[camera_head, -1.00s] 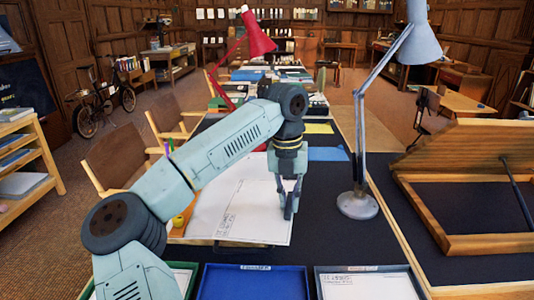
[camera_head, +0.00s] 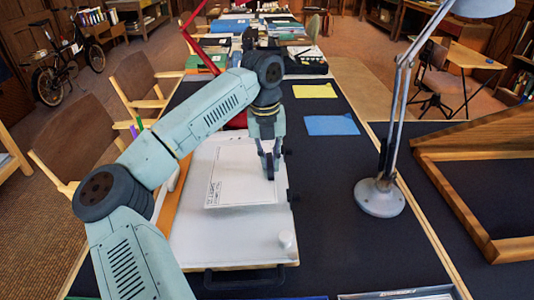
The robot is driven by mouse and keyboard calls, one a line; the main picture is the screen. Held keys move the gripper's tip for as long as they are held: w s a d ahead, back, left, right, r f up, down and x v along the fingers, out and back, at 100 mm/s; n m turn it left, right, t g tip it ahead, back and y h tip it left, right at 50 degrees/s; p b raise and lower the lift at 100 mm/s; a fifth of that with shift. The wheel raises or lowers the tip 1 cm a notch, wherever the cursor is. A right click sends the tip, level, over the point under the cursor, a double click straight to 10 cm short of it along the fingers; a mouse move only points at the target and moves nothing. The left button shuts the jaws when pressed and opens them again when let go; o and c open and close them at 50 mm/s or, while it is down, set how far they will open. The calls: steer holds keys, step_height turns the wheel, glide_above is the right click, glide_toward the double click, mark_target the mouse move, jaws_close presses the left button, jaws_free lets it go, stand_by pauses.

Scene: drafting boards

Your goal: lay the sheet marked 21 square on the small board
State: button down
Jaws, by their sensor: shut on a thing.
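A white sheet (camera_head: 240,188) with a drawn frame and small print is over the far part of the small white board (camera_head: 225,242). The print is too small to read, so I cannot confirm the 21. My gripper (camera_head: 270,176) is shut on the sheet near its right side and hides part of that side. The sheet's near edge runs roughly along the board's width, well back from the board's near edge. I cannot tell whether the sheet lies flat on the board or hangs just above it.
A pale round knob (camera_head: 286,240) stands on the board's near right corner. A grey lamp (camera_head: 380,198) stands to the right. A blue sheet (camera_head: 331,125) and a yellow sheet (camera_head: 315,91) lie on the dark tabletop beyond. A wooden frame (camera_head: 480,200) is at the far right.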

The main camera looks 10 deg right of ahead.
mark_target(270, 165)
steer(key=shift+s+f, duration=0.2)
steer(key=shift+f, duration=0.25)
step_height(270, 165, down, 2)
steer(key=shift+d+f+b, duration=0.1)
steer(key=shift+f+b, duration=0.05)
steer(key=shift+b, duration=0.75)
steer(key=shift+s+d+f, duration=0.1)
steer(key=shift+d+f, duration=0.05)
steer(key=shift+d, duration=0.35)
steer(key=shift+d+f, duration=0.15)
steer(key=shift+d, duration=0.3)
steer(key=shift+f+b, duration=0.4)
steer(key=shift+b, duration=0.05)
steer(key=c, duration=1.5)
jaws_free()
steer(key=r, duration=1.2)
steer(key=shift+a, duration=0.4)
